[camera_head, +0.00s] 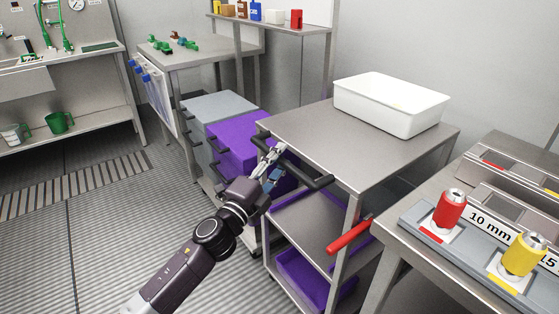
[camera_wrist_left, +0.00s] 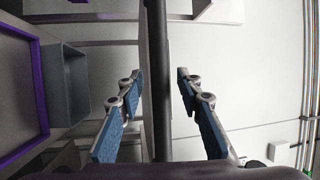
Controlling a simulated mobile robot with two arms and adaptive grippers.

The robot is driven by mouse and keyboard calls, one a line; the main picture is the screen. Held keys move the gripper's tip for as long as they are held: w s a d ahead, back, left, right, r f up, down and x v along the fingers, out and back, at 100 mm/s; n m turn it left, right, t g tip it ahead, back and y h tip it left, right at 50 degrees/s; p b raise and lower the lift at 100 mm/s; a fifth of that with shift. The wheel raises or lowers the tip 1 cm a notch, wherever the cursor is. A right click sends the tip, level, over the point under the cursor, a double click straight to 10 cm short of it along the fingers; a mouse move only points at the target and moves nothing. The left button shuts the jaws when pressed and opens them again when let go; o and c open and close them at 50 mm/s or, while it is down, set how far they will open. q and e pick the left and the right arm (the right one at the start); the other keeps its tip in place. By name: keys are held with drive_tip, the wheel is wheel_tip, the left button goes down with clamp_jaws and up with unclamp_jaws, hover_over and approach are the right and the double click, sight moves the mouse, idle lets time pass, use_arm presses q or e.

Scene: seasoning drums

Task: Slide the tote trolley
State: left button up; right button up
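The tote trolley (camera_head: 290,125) is a steel cart with a white tub (camera_head: 392,104) on its top and a purple tote (camera_head: 305,277) on its lowest shelf. A dark handle (camera_head: 318,182) runs along its near left edge. My left gripper (camera_head: 272,160) is at this handle, partly covering it. In the left wrist view, the dark bar (camera_wrist_left: 157,40) runs between the two open fingers of the gripper (camera_wrist_left: 157,85), with a gap visible on each side. My right gripper is not in view.
A bench with red (camera_head: 450,208) and yellow (camera_head: 523,255) drums stands close on the right. Floor at left is clear.

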use_arm(q)
drive_tip(key=shift+c, duration=0.5)
clamp_jaws()
